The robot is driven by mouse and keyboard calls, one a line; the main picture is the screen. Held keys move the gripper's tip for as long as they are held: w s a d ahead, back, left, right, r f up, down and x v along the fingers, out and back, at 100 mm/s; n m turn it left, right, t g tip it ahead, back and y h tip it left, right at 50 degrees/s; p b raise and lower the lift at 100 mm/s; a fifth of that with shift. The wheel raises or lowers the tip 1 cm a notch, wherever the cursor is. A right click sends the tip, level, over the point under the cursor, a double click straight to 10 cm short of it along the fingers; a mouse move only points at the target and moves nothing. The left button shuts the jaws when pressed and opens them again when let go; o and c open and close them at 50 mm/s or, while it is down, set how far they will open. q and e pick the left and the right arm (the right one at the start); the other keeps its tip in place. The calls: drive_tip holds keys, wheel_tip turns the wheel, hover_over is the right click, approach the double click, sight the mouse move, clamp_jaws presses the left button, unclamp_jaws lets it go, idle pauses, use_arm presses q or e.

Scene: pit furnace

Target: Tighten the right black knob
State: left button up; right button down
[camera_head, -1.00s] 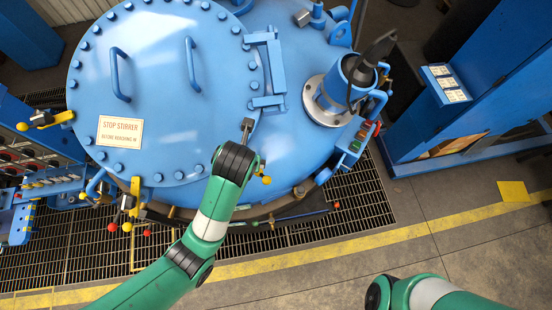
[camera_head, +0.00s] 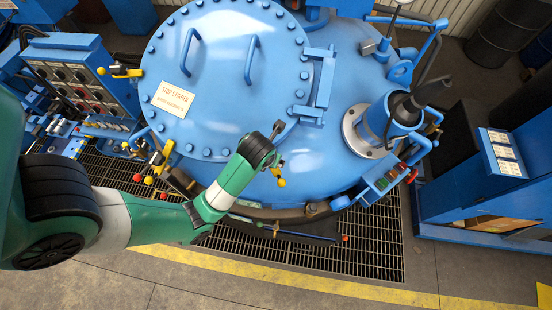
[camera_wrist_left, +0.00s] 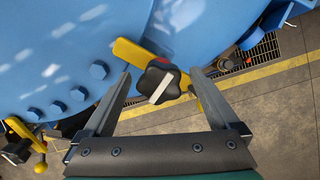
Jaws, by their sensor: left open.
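In the left wrist view a black lobed knob (camera_wrist_left: 160,82) with a pale bar across its face sits on a yellow clamp arm (camera_wrist_left: 130,52) at the lid's edge. My left gripper (camera_wrist_left: 160,95) is open, with one finger on each side of the knob and a gap to both; contact is not visible. In the head view my left gripper (camera_head: 277,134) is over the lower right rim of the round blue lid (camera_head: 225,75) and hides this knob. A second black knob (camera_wrist_left: 18,150) with yellow parts is at lower left in the wrist view. My right gripper is not in view.
A blue cylinder unit (camera_head: 384,120) stands right of the lid. Yellow-ball levers, one with a yellow ball (camera_head: 281,182), line the rim. A control panel (camera_head: 82,85) is at left and a blue cabinet (camera_head: 505,160) at right. Grating (camera_head: 370,245) and open floor lie in front.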

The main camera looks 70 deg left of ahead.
use_arm(q)
drive_tip(key=c, duration=1.4)
drive_tip(key=shift+o, duration=0.2)
drive_tip(key=shift+m, duration=0.3)
drive_tip(key=m, duration=0.4)
drive_tip(key=shift+d, duration=0.1)
drive_tip(key=m, duration=0.4)
drive_tip(key=shift+d+m, duration=0.1)
drive_tip(key=shift+m, duration=0.3)
drive_tip(key=m, duration=0.4)
drive_tip(key=shift+m, duration=0.3)
drive_tip(key=shift+d+f+m, duration=0.1)
drive_tip(key=shift+m, duration=1.9)
